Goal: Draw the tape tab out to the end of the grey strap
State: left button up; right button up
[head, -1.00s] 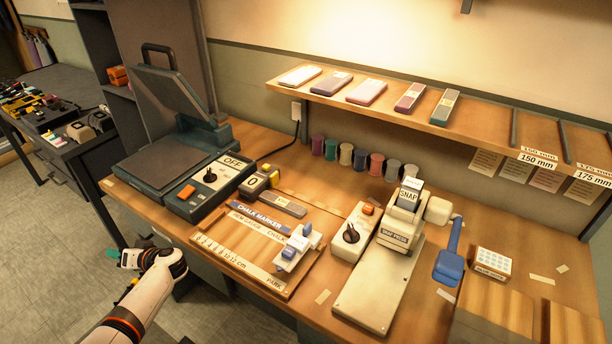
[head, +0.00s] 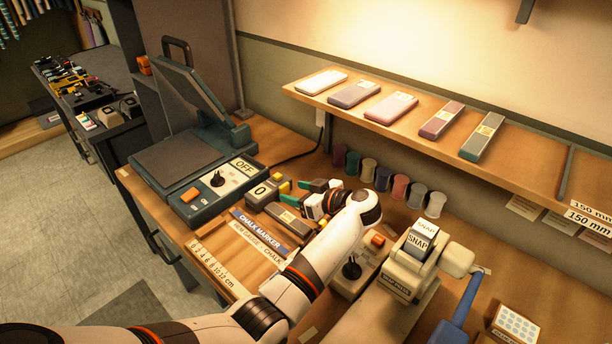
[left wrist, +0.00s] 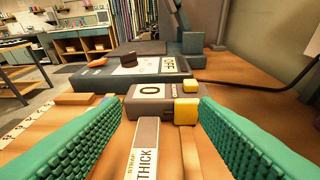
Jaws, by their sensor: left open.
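A small grey gauge box (head: 262,190) with a "0" display stands on the bench; a yellow tab (head: 284,187) sits at its right end. In the left wrist view the box (left wrist: 150,92) is straight ahead with the yellow tab (left wrist: 187,111) on its near face. The grey strap (head: 289,218), labelled STRAP THICK, lies in front of the box; its labelled end (left wrist: 147,145) shows between my fingers. My left gripper (head: 299,192) is open, with green ribbed fingers either side of the tab and strap. Contact cannot be told. My right gripper is not in view.
A dark press with an OFF panel (head: 243,168) stands behind the box. A SNAP press (head: 415,265) and its switch box (head: 352,270) are to the right. Spools (head: 368,170) and a shelf (head: 440,150) line the wall. The chalk marker board lies in front, partly hidden by my arm.

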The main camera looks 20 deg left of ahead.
pick_arm(q)
jog(key=shift+h, duration=0.4)
jog(key=d, duration=0.2)
jog(key=w+d, duration=0.2)
jog(key=d, duration=0.1)
jog(key=shift+w+d+r, duration=0.1)
jog(key=shift+d, duration=0.25)
jog(key=shift+a, duration=0.15)
send_near(285, 185)
jog(key=shift+s+a+p, duration=0.25)
jog(key=shift+a+p, duration=0.15)
jog(key=shift+p, duration=0.05)
jog(key=x, duration=0.6)
jog(key=shift+w+d, duration=0.15)
jog(key=shift+w, duration=0.05)
jog(key=shift+w+a+f, duration=0.2)
jog(key=shift+a+f, duration=0.15)
jog(key=shift+a, duration=0.25)
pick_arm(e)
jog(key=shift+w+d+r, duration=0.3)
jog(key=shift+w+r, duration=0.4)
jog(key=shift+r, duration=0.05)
pick_arm(q)
jog(key=shift+c, duration=0.4)
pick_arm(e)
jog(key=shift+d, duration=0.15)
